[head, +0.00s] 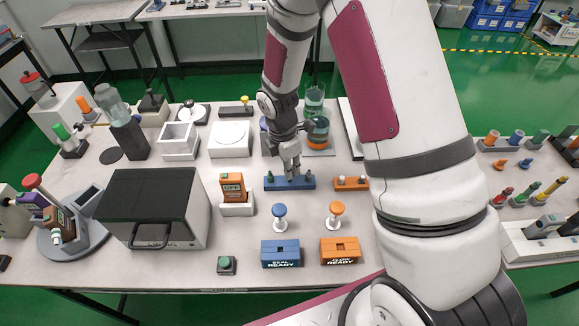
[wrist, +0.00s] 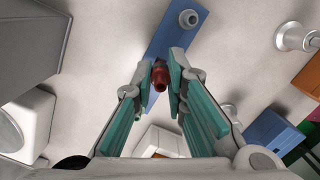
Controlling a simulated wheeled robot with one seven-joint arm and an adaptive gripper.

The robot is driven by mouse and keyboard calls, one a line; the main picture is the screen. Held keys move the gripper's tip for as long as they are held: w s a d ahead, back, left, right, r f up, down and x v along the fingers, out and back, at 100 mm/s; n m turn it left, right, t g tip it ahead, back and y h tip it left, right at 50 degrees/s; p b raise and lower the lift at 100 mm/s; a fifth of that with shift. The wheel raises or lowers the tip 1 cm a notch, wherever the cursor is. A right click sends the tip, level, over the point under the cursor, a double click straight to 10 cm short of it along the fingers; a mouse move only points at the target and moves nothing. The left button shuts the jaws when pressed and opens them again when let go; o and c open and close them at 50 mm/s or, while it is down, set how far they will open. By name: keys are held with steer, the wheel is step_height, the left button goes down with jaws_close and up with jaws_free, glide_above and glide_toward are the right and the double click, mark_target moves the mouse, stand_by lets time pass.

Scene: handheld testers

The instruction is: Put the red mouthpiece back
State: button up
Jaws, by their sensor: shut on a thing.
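My gripper (head: 292,180) is low over the blue rack (head: 276,184) near the middle of the table. The wrist view shows its two teal-padded fingers (wrist: 161,78) on either side of the dark red mouthpiece (wrist: 160,74), shut on it. In that view the mouthpiece overlaps the blue rack (wrist: 176,36); whether it touches or sits in the rack I cannot tell. A grey round peg (wrist: 189,18) stands at the rack's other end. In the head view the fingers hide the mouthpiece.
An orange rack (head: 351,184) lies just right of the blue one. An orange tester (head: 232,189) stands to the left. Blue (head: 280,215) and orange (head: 336,212) knobbed stands are in front, with blue (head: 281,253) and orange (head: 340,250) labelled blocks nearer. A dark-topped box (head: 156,209) stands left.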

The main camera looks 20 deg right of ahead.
steer(key=shift+f, duration=0.1)
steer(key=shift+f, duration=0.45)
steer(key=shift+f+b, duration=0.1)
steer(key=shift+b, duration=0.2)
steer(key=o, duration=0.8)
steer(key=shift+c, duration=0.2)
